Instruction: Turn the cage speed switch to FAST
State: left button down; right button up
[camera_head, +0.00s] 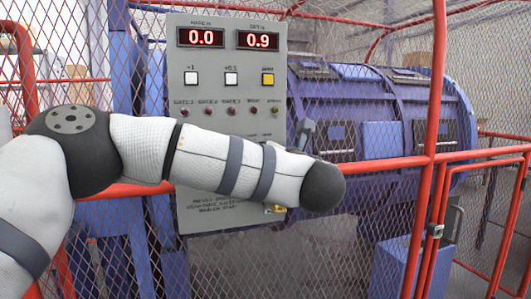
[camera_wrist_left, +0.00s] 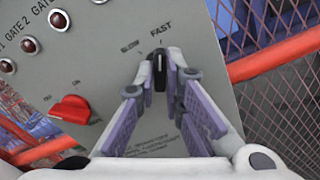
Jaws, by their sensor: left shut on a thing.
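In the left wrist view the cage speed switch is a small black knob (camera_wrist_left: 160,72) on the grey panel, with a pale pointer line. SLOW is printed to its upper left and FAST just above it. The pointer line points up, toward the FAST label in the picture. My left gripper (camera_wrist_left: 161,68) is shut on the knob, with one finger on each side. In the head view my left arm crosses the grey control panel (camera_head: 228,95) and hides the switch and the gripper. My right gripper is in neither view.
A red rotary knob (camera_wrist_left: 70,109) sits left of the switch, with indicator lamps (camera_wrist_left: 30,17) above. The head view shows displays reading 0.0 (camera_head: 201,38) and 0.9 (camera_head: 258,40). Red rails (camera_head: 431,130) and mesh fencing stand beside the panel, before the blue machine (camera_head: 345,90).

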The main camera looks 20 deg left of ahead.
pick_arm(q)
jog(key=shift+f+m, duration=0.1)
jog(key=shift+m, duration=0.2)
dwell(0.4)
jog(key=c, duration=1.7)
grip_release()
